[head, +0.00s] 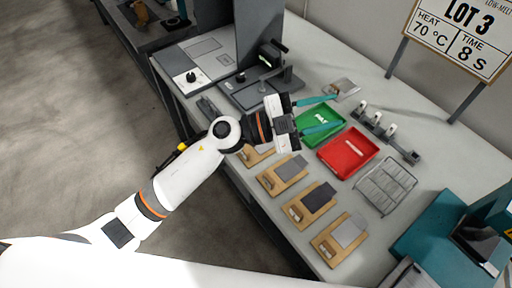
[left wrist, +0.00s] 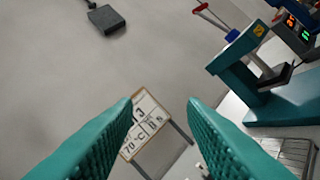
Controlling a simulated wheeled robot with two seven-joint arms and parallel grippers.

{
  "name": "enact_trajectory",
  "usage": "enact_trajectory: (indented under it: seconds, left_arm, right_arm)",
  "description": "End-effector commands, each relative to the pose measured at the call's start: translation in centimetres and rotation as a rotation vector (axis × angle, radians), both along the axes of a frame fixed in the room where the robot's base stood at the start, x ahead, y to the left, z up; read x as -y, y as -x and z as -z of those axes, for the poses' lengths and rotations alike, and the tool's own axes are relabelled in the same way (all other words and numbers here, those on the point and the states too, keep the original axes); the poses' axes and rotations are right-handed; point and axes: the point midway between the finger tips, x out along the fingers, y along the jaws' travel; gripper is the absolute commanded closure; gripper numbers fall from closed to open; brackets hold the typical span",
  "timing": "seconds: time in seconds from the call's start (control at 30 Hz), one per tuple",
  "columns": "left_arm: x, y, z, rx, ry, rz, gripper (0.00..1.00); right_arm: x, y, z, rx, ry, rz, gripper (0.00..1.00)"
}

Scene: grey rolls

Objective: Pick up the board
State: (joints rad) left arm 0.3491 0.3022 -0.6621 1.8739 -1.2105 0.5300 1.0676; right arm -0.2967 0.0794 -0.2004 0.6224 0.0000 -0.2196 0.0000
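Several wooden boards lie in a row along the table's front edge, each with a grey sheet on it. The nearest board (head: 325,248) has a light grey sheet. The one behind it (head: 295,212) has a dark sheet, and the one beyond that (head: 268,183) a mid-grey sheet. The farthest board (head: 250,158) is partly hidden by my left arm. My left gripper (head: 338,111) is raised over the table near the green tray, its teal fingers apart with nothing between them. In the left wrist view the fingers (left wrist: 161,102) are also spread and empty. My right gripper is not in view.
A green tray (head: 338,140) and a red tray (head: 371,167) stand behind the boards. A wire rack (head: 386,187) is to their right, and a teal machine (head: 433,237) at the right end. A sign (head: 462,38) stands at the back.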

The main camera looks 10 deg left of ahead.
Motion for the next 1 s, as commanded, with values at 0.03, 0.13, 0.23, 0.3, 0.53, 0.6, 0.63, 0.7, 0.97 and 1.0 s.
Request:
enact_trajectory:
  seconds: [0.03, 0.13, 0.23, 0.3, 0.53, 0.6, 0.63, 0.7, 0.97, 1.0]
  left_arm:
    - [1.1, 1.0, 0.6, 0.041, -0.105, 0.098, 0.62]
    - [2.0, 2.9, 3.4, 0.078, -0.355, 0.276, 0.62]
    - [0.9, 3.4, 7.0, 0.075, -0.649, 0.393, 0.62]
    - [-1.0, 2.9, 9.4, 0.050, -0.872, 0.433, 0.62]
    - [-10.4, -1.1, 12.8, -0.114, -1.514, 0.336, 0.62]
    - [-12.7, -2.1, 12.7, -0.162, -1.639, 0.279, 0.62]
    - [-13.6, -2.4, 12.5, -0.180, -1.681, 0.254, 0.62]
    - [-15.1, -3.0, 12.3, -0.215, -1.755, 0.210, 0.62]
    - [-16.5, -3.4, 14.7, -0.254, -1.822, 0.170, 0.62]
    - [-16.4, -3.4, 15.4, -0.253, -1.820, 0.170, 0.62]
  right_arm:
    - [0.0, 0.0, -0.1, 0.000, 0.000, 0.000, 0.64]
    - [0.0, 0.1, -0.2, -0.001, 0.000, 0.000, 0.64]
    - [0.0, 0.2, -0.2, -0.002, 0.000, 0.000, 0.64]
    - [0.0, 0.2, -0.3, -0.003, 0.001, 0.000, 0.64]
    - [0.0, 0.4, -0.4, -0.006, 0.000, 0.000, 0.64]
    - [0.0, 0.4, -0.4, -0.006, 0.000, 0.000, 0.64]
    - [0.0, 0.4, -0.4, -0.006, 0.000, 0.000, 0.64]
    - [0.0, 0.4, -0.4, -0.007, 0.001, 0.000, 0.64]
    - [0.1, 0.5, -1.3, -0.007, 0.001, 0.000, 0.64]
    - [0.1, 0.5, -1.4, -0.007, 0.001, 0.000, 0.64]
